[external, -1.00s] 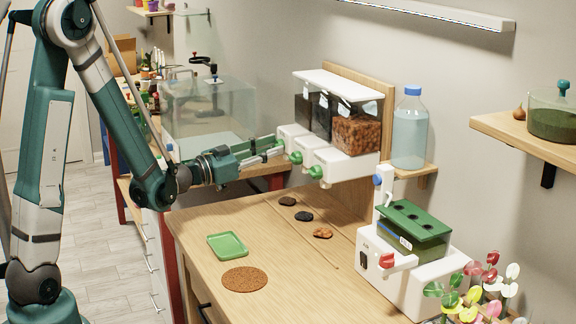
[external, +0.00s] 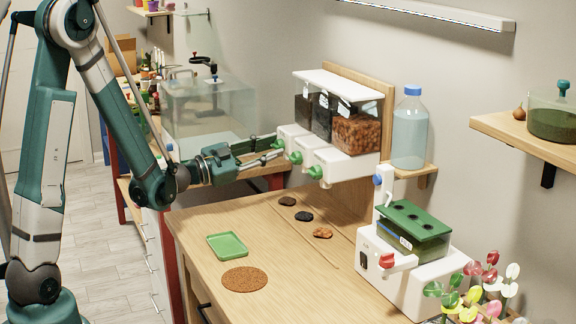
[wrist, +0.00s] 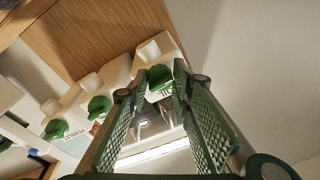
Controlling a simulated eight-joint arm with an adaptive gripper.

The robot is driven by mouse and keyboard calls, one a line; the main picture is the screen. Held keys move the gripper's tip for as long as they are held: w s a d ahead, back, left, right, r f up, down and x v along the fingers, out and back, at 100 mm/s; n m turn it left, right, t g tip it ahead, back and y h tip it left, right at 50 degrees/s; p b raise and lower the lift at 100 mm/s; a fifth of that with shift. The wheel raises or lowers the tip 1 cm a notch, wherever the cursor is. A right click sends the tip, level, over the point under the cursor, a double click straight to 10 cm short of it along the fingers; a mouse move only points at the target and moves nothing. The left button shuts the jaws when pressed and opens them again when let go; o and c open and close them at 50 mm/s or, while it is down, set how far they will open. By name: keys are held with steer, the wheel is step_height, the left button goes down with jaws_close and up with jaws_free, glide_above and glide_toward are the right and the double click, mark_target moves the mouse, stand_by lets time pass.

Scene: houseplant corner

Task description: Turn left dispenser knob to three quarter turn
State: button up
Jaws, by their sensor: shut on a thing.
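The left dispenser knob (external: 279,143) is green and sits on the white front of the leftmost dispenser, partly hidden by my fingertips. In the wrist view this knob (wrist: 160,77) shows between the far ends of my two fingers. My gripper (external: 276,149) is shut on it, one finger on each side; it also fills the front of the wrist view (wrist: 161,88). The knob's exact angle is hard to read. The middle knob (external: 296,157) and the right knob (external: 315,172) are free of the gripper.
The dispensers hold dark and brown contents. Below them, the wooden table (external: 285,262) carries a green tray (external: 227,245), a round cork mat (external: 245,279) and small samples of material. A glass tank (external: 207,105) stands behind my gripper. A water bottle (external: 409,135) stands right of the dispensers.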

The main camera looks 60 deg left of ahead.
steer(key=o, duration=0.9)
steer(key=shift+s+f, duration=0.25)
steer(key=shift+s, duration=1.75)
steer(key=shift+s+f, duration=0.3)
steer(key=shift+s, duration=1.65)
steer(key=shift+s+f, duration=0.25)
steer(key=shift+s, duration=1.75)
